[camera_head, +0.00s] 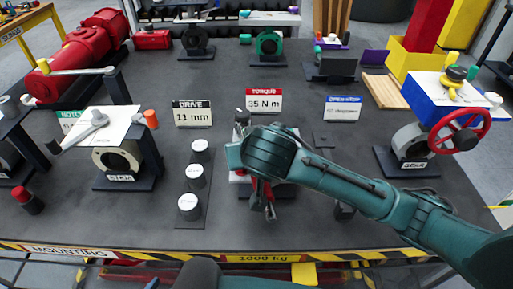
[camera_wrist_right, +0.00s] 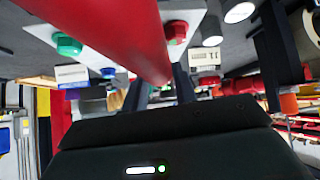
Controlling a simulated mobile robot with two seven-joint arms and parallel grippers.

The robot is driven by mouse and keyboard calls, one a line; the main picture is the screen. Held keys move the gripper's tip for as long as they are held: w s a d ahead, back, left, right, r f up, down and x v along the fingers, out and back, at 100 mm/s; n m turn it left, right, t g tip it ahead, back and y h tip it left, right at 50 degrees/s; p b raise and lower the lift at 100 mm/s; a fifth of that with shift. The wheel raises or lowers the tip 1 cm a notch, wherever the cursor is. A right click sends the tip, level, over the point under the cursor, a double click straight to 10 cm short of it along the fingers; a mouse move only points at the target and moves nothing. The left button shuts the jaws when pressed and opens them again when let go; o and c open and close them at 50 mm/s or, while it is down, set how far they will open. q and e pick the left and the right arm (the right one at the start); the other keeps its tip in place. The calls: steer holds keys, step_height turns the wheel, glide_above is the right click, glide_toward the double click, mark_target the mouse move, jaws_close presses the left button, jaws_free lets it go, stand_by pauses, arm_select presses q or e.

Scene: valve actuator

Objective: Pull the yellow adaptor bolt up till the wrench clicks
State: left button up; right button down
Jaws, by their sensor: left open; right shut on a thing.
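My right gripper (camera_wrist_right: 160,92) is shut on a red wrench handle (camera_wrist_right: 112,28), which crosses the right wrist view diagonally close to the camera. In the head view my right arm reaches in from the right, and its wrist hides most of the gripper and handle. A red piece shows just under that wrist. A small yellow bolt-like part (camera_head: 452,58) stands on the blue and white block at right; I cannot tell whether it is the adaptor bolt. My left gripper (camera_head: 190,274) is a dark shape cut off by the bottom edge, open, its fingertips out of sight.
The dark table (camera_head: 300,190) holds a valve with a red handwheel (camera_head: 458,132) at right and a stand with a lever (camera_head: 92,122) at left. White-topped sockets (camera_head: 188,203) stand left of my right wrist. A torque sign (camera_head: 264,101) stands behind it.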

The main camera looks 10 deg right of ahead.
steer(key=shift+a+m+h, duration=0.3)
steer(key=shift+a+m, duration=0.05)
steer(key=shift+m, duration=0.05)
steer(key=shift+w+a+m+h, duration=0.2)
steer(key=shift+a+m+h, duration=0.6)
steer(key=shift+a+m, duration=0.3)
stand_by(0.3)
steer(key=shift+a, duration=0.2)
steer(key=shift+w+a+r+m+g+h, duration=0.1)
steer(key=shift+w+a+m+g+h, duration=0.15)
steer(key=shift+a+m+h, duration=0.2)
steer(key=shift+w+a+m+g+h, duration=0.1)
steer(key=shift+a+m+g+h, duration=0.2)
steer(key=shift+m, duration=0.25)
steer(key=shift+a, duration=0.1)
